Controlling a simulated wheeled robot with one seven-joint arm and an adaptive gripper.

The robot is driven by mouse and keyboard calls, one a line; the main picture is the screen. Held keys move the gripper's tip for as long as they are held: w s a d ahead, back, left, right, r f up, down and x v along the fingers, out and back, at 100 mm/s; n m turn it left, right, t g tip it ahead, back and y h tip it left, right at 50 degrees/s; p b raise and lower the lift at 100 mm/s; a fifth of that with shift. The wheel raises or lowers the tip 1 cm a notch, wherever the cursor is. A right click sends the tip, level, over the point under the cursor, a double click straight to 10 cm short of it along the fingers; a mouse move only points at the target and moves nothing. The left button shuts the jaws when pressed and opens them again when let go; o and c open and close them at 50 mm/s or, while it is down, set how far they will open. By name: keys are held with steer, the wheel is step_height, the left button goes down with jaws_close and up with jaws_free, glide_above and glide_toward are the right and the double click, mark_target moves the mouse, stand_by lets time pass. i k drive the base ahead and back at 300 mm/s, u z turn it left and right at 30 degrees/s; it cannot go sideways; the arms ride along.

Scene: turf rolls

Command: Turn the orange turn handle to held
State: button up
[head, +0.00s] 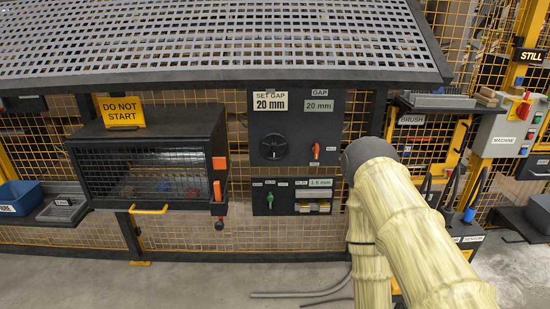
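A small orange turn handle (315,150) sits on the dark panel (344,108), to the right of a round black dial (273,147). It stands close to upright, with a small label beside it that is too small to read. More orange parts (218,188) show on the right side of the mesh-fronted box; I cannot tell whether they turn. My arm, in a pale yellow sleeve, rises at the right of the panel, apart from the orange handle in the picture. My gripper is not in view.
The mesh-fronted box (150,170) stands left. Brushes, tools and a machine switch box (507,135) are right. Floor in front is mostly clear.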

mark_target(315, 149)
steer(key=z, duration=0.15)
steer(key=k, duration=0.2)
steer(key=u, duration=1.05)
steer(key=i, duration=0.95)
steer(key=z, duration=0.6)
